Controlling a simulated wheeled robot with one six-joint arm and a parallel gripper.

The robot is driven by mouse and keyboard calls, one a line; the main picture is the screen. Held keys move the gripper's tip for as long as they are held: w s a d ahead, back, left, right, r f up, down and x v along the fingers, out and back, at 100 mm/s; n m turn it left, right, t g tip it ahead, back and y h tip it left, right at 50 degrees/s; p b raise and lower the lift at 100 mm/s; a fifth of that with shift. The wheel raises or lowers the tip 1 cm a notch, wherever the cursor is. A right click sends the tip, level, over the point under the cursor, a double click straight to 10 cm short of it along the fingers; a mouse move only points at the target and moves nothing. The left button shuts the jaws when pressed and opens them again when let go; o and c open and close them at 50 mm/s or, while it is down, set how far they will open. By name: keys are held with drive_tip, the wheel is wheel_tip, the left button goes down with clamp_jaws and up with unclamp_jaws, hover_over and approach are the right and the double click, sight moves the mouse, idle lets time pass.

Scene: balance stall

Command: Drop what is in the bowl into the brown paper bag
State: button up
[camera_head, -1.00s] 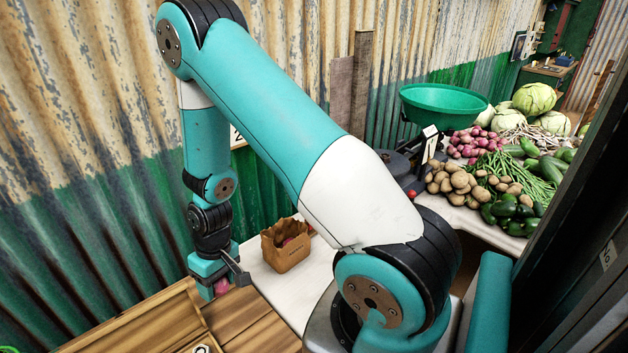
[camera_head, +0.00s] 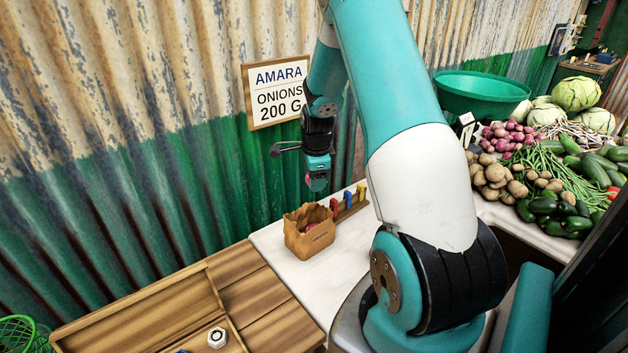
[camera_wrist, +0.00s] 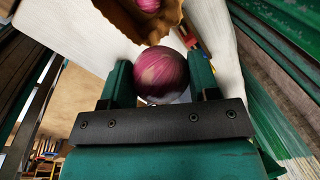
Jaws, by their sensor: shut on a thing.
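My gripper (camera_head: 317,184) is shut on a red onion (camera_wrist: 161,73), which sits between the green fingers in the wrist view. In the head view the gripper hangs above and just behind the brown paper bag (camera_head: 309,240), clear of it. The open-topped bag stands upright on the white counter, with a bit of pink-red onion (camera_head: 311,227) showing inside. In the wrist view the bag (camera_wrist: 115,17) is at the top, with an onion in it (camera_wrist: 148,4). A wide green bowl (camera_head: 480,108) stands at the back right; its bottom is hidden.
A wooden tray (camera_head: 215,289) with a hex nut (camera_head: 217,337) lies at the front left. A rack with coloured pieces (camera_head: 350,205) stands right of the bag. An onions 200 g sign (camera_head: 276,91) hangs on the corrugated wall. Potatoes (camera_head: 497,180) and other vegetables fill the right.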

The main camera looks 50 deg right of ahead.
wheel_tip(320, 180, down, 6)
drive_tip(key=b, duration=0.4)
drive_tip(key=o, duration=1)
drive_tip(key=shift+o, duration=0.2)
drive_tip(key=shift+r, duration=0.1)
wheel_tip(320, 180, up, 17)
drive_tip(key=s+a+b, duration=0.1)
drive_tip(key=s, duration=0.1)
drive_tip(key=shift+s+a, duration=0.15)
drive_tip(key=shift+a, duration=0.25)
